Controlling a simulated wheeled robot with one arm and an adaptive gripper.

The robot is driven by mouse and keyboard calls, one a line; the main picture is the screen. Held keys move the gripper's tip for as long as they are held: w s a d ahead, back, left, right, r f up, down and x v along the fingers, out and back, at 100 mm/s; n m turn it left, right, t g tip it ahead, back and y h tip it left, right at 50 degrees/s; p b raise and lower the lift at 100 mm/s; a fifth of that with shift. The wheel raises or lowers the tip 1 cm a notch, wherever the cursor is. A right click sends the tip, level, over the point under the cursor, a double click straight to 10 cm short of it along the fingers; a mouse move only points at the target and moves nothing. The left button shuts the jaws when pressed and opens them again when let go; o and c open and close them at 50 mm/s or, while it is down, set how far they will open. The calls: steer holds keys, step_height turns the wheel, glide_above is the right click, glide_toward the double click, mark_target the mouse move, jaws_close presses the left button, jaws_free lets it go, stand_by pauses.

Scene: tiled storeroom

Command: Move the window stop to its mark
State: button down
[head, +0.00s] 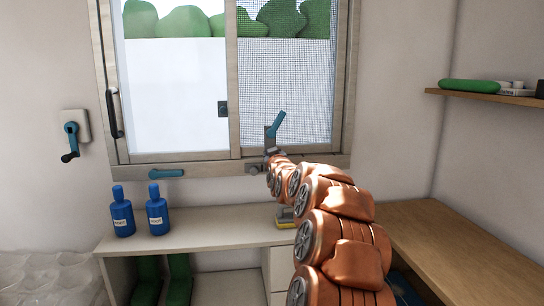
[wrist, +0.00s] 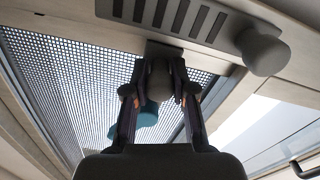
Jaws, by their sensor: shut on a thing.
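The sliding window has a clear pane (head: 175,95) on the left and a mesh screen (head: 290,95) on the right. My gripper (head: 272,154) is at the lower frame, below the screen. In the wrist view my gripper (wrist: 160,92) is shut on a dark grey piece (wrist: 165,50) at the frame, apparently the window stop; the fingers partly hide it. A teal lever (head: 277,124) stands tilted just above my gripper in the head view, and shows partly behind the fingers in the wrist view (wrist: 147,118). I cannot make out the mark.
A slotted vent strip (wrist: 170,14) with a round grey knob (wrist: 265,50) is close to my gripper. A teal handle (head: 167,173) is on the lower frame at left. Two blue bottles (head: 122,215) stand on the counter (head: 205,228). A wall crank (head: 72,135) is farther left.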

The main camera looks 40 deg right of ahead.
steer(key=c, duration=0.9)
jaws_free()
steer(key=shift+w+a, duration=0.2)
steer(key=shift+a, duration=0.1)
steer(key=shift+c, duration=0.2)
steer(key=shift+d, duration=0.1)
steer(key=shift+s, duration=0.15)
steer(key=shift+s+a+r, duration=0.1)
steer(key=shift+s+a, duration=0.15)
steer(key=shift+s, duration=0.2)
steer(key=v, duration=1.1)
steer(key=shift+w, duration=0.1)
